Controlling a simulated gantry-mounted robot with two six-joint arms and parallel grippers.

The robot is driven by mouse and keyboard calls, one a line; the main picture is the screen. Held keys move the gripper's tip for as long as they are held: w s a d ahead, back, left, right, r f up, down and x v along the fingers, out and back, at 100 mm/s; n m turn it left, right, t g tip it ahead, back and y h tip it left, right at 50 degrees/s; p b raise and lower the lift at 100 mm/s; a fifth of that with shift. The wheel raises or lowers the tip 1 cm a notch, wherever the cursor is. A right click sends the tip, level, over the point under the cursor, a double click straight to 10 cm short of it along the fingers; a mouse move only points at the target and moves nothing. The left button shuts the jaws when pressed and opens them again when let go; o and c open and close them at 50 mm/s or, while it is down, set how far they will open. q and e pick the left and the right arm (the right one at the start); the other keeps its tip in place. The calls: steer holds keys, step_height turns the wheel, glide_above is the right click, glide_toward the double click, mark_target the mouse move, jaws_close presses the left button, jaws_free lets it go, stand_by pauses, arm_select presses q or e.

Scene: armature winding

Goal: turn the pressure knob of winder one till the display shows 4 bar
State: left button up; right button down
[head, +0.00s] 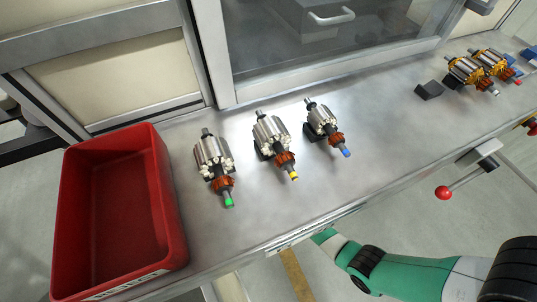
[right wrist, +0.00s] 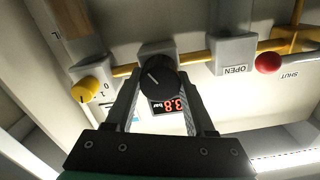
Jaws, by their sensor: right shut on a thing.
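The black pressure knob (right wrist: 155,76) with a white pointer line sits on a grey block in the right wrist view. My right gripper (right wrist: 158,88) is shut on this knob, with one finger at each side of it. The red-lit display (right wrist: 168,105) shows just below the knob, between the fingers. It appears upside down and reads 3.8 bar. In the head view my right arm comes in at the lower right, and its gripper is outside the picture. My left gripper is in neither view.
Beside the knob are a yellow switch (right wrist: 87,90) marked 0 and 1 and a red ball handle (right wrist: 268,62) near the OPEN label. In the head view, a red bin (head: 163,215) and several armatures (head: 213,160) stand on the metal bench (head: 370,130).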

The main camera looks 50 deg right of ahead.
steer(key=shift+c, duration=1.3)
jaws_free()
steer(key=p+v, duration=0.5)
steer(key=v, duration=0.6)
steer(key=shift+s+a, duration=0.2)
steer(key=shift+s, duration=0.1)
